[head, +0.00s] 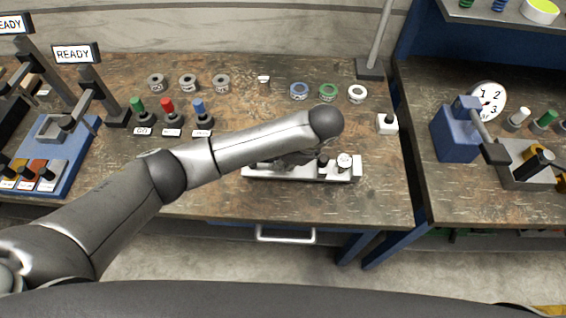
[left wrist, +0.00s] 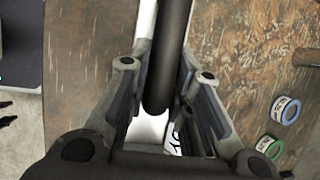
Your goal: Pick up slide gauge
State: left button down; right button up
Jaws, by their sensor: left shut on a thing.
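The slide gauge, as I take it, is a long pale metal piece (head: 308,176) with dark knobs and a small white dial on its right part. It lies on the brown worktop below my left forearm. My left gripper (head: 285,160) is at its left and middle part, mostly hidden by my arm. In the left wrist view my left gripper (left wrist: 164,95) has its fingers on both sides of a dark upright post (left wrist: 170,50), shut on it. The pale metal base (left wrist: 150,132) shows beneath. Whether it touches the table is unclear. My right gripper is not in view.
Several rings, including a blue one (head: 299,91) and a green one (head: 328,91), lie behind my arm. Coloured-knob pieces (head: 168,118) stand left. A blue dial device (head: 455,130) stands on the right table.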

pick_arm(q)
jog(key=r, duration=0.1)
jog(key=s, duration=0.1)
jog(key=r, duration=0.1)
jog(key=shift+s+d+r, duration=0.2)
jog(key=shift+s+r, duration=0.05)
jog(key=shift+r, duration=0.05)
jog(key=s+r+p, duration=0.5)
jog(key=s+r, duration=0.3)
jog(key=s, duration=0.4)
jog(key=shift+s+d, duration=0.25)
jog(key=shift+d, duration=0.1)
jog(key=shift+w, duration=0.1)
jog(key=shift+w+a+f+b, duration=0.15)
jog(key=shift+w+f+b, duration=1.25)
jog(key=shift+w+f, duration=0.65)
jog(key=shift+w+a+f+b, duration=0.15)
jog(key=shift+w+f+b, duration=1.2)
jog(key=shift+w+f, duration=0.65)
jog(key=shift+w+a+f+b, duration=0.15)
jog(key=shift+w+f+b, duration=1.45)
jog(key=shift+w, duration=0.75)
jog(key=shift+f, duration=0.1)
jog(key=shift+f, duration=0.15)
